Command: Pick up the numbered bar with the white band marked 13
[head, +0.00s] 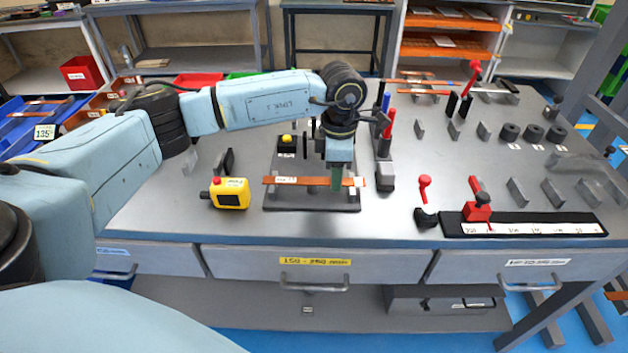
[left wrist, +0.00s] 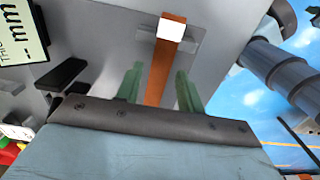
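The band markings are too small to read. My left gripper (head: 340,180) points down at the right part of this bar. In the left wrist view the bar (left wrist: 160,60) with a white band (left wrist: 171,28) runs between the green fingers of my left gripper (left wrist: 158,84). The fingers are open, with a gap on each side of the bar. My right gripper is not in view.
A yellow control box (head: 230,193) stands left of the fixture. A black scale rail (head: 530,226) with a red clamp lies at the right. More copper bars (head: 424,91) lie at the back. Metal blocks, black cylinders and red-handled tools occupy the table's right half.

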